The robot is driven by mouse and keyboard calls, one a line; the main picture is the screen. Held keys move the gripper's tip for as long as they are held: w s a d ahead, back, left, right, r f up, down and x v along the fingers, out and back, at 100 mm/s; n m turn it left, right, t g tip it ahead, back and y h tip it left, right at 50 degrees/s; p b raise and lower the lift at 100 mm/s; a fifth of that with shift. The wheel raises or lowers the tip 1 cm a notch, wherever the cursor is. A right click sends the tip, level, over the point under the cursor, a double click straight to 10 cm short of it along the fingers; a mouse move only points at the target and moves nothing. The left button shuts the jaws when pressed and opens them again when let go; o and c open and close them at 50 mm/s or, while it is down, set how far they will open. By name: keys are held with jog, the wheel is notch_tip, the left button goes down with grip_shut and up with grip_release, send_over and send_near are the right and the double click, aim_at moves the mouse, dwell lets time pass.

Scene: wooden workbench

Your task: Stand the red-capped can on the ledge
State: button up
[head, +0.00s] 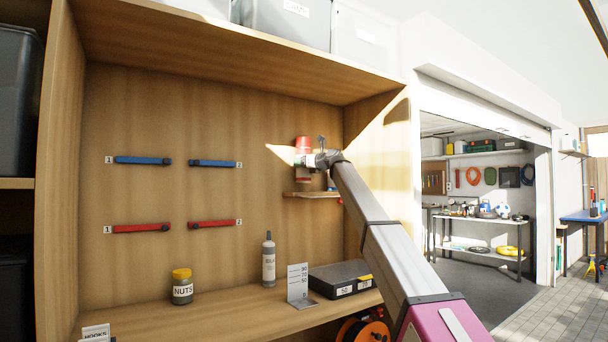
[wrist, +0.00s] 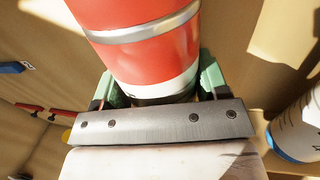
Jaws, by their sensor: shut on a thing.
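The red-capped can (head: 303,143) is red with a silver band and a white part near the gripper; it also shows large in the wrist view (wrist: 145,60). My gripper (head: 308,160) is shut on it, with a green finger on each side in the wrist view. The can looks about upright in the head view. The ledge (head: 300,194) is a small wooden shelf on the back panel, just below the can. I cannot tell whether the can's bottom touches it; my gripper hides part of the can.
A white container with a blue edge (wrist: 296,125) is close to the right of my gripper in the wrist view. Blue bars (head: 143,160) and red bars (head: 141,228) are on the panel at left. A nuts jar (head: 182,291), a bottle (head: 268,263) and a dark case (head: 335,279) stand below.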

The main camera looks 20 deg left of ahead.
aim_at(304, 172)
jog(key=shift+f, duration=2)
jog(key=o, duration=1.1)
jog(key=shift+o, duration=0.2)
jog(key=v, duration=1.2)
